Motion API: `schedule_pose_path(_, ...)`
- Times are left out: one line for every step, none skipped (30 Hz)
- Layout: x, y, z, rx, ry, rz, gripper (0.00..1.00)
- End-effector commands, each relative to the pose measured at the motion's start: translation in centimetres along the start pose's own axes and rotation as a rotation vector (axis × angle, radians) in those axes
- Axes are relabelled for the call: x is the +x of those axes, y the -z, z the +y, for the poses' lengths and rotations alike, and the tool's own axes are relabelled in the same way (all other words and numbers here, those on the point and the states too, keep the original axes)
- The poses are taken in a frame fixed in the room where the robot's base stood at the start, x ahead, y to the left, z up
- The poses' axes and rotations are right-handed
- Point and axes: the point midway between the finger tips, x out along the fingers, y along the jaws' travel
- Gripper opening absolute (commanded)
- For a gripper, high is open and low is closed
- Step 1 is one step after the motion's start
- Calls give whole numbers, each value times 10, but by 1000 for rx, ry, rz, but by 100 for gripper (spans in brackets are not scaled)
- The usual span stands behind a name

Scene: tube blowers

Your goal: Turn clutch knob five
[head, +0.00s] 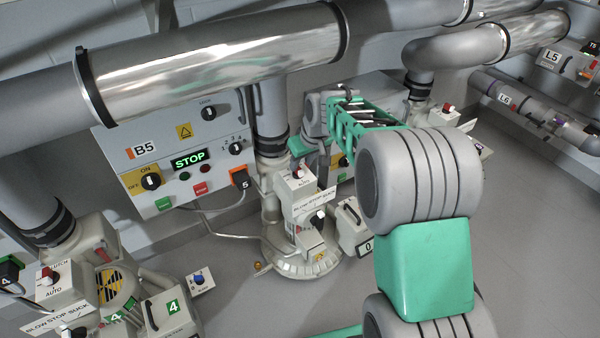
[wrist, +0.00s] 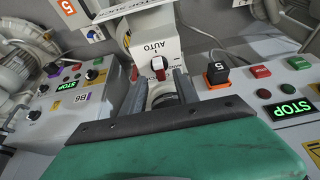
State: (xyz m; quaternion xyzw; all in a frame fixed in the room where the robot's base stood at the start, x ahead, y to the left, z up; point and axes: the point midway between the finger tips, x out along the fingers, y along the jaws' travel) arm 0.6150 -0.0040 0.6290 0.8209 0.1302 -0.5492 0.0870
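The clutch knob (wrist: 158,66), red with a white stripe, is on a pale box marked AUTO (wrist: 153,48) in the wrist view.
Panel B5 (head: 150,148) with its lit STOP display (head: 189,159) is left of the unit. An orange-and-black plug marked 5 (wrist: 216,74) sits close right of my fingers in the wrist view. Large pipes (head: 220,60) run overhead. Unit 4 (head: 110,285) stands front left.

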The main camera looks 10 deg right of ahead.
Motion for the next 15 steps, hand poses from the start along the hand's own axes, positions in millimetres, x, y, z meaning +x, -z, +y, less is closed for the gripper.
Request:
schedule_pose_path(14,-2,0,0,0,-1,36)
schedule_pose_path(19,-2,0,0,0,-1,36)
schedule_pose_path(25,-1,0,0,0,0,36)
schedule_pose_path(28,-1,0,0,0,0,36)
schedule_pose_path(31,-1,0,0,0,0,36)
schedule_pose_path(34,0,0,0,0,0,36)
schedule_pose_path(36,0,0,0,0,1,36)
schedule_pose_path(37,0,0,0,0,1,36)
schedule_pose_path(37,0,0,0,0,1,36)
schedule_pose_path(37,0,0,0,0,2,36)
schedule_pose_path(37,0,0,0,-1,2,36)
schedule_pose_path(37,0,0,0,-1,2,36)
schedule_pose_path(37,0,0,0,0,2,36)
schedule_pose_path(37,0,0,0,0,1,36)
schedule_pose_path(37,0,0,0,0,1,36)
